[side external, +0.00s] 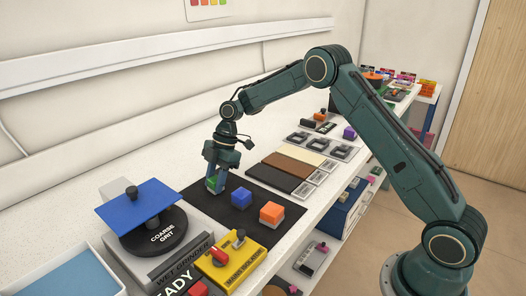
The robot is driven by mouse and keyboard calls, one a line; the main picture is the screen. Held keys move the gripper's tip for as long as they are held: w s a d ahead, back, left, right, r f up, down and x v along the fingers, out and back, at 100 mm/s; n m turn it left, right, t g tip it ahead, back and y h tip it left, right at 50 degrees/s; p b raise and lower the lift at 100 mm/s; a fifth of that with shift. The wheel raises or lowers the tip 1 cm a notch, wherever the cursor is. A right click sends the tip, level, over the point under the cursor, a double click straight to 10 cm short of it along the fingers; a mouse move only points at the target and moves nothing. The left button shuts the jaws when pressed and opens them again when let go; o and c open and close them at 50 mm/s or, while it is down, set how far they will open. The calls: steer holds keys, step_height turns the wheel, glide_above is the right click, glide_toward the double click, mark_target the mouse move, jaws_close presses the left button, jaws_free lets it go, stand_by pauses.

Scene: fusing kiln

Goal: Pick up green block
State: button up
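The green block (212,183) sits at the left part of a black mat (228,208). My gripper (216,181) points down right over it, with its fingers low around or beside the block. The fingers cover part of the block. I cannot tell whether they touch it, or whether it is lifted off the mat.
A blue block (241,197) and an orange block (271,213) stand on the mat, right of my gripper. A wet grinder with a blue plate (139,205) and a yellow switch box (231,260) are in front. Dark, brown and cream strips (295,167) lie behind.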

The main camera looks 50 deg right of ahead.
mark_target(215, 179)
steer(key=shift+r, duration=0.1)
steer(key=shift+r, duration=4.95)
steer(key=o, duration=0.5)
steer(key=c, duration=0.4)
steer(key=shift+d, duration=0.3)
steer(key=s+d, duration=0.4)
steer(key=d, duration=0.3)
steer(key=s+d+f, duration=0.1)
steer(key=s+d, duration=0.4)
steer(key=d, duration=0.3)
steer(key=s+d+f, duration=0.1)
steer(key=s+d, duration=0.4)
steer(key=d, duration=0.2)
steer(key=shift+d+f, duration=0.1)
steer(key=shift+d, duration=0.2)
